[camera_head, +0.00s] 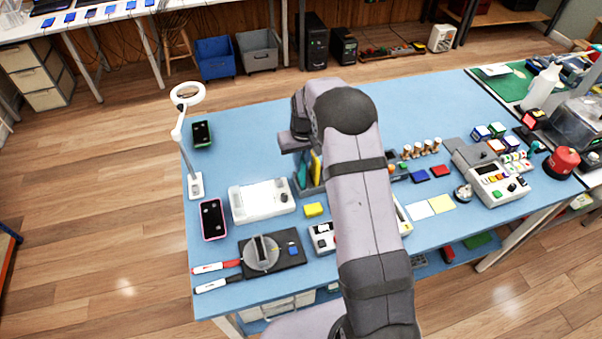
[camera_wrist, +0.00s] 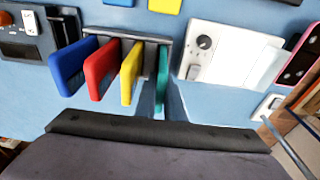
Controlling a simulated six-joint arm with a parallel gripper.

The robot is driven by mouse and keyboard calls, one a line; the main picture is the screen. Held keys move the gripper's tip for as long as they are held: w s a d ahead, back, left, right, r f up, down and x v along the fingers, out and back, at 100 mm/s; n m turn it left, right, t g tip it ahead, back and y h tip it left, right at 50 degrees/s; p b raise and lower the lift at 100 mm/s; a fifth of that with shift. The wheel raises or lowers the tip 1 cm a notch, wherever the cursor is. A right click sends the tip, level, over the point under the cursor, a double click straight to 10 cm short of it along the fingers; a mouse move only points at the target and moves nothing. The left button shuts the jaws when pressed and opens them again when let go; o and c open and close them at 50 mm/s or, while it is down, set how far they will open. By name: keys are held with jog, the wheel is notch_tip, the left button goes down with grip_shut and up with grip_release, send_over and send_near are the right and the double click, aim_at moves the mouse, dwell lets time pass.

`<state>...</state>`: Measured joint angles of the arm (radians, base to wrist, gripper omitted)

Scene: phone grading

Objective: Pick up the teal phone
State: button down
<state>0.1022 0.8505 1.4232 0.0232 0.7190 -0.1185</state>
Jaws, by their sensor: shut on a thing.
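The teal phone (camera_wrist: 162,80) stands on edge at the right end of a dark rack (camera_wrist: 128,33), seen in the wrist view. A yellow phone (camera_wrist: 131,72), a red phone (camera_wrist: 101,70) and a blue phone (camera_wrist: 73,66) stand to its left in the same rack. My gripper (camera_wrist: 162,98) is at the teal phone and shut on it; its fingers are only partly visible. The phone still appears within its rack slot. In the head view, my arm hides part of the rack (camera_head: 311,190), and the fingertips cannot be made out.
A white device (camera_head: 262,201) lies left of the rack, with a pink-rimmed phone (camera_head: 212,219) beyond it. A green-rimmed phone (camera_head: 202,133) and a ring lamp (camera_head: 187,95) are at the table's left edge. A yellow block (camera_head: 313,210) lies close in front of the rack.

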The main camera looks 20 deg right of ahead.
jog(key=shift+r+p, duration=0.35)
jog(key=shift+r, duration=0.4)
jog(key=shift+r+p, duration=0.8)
jog(key=shift+r, duration=0.35)
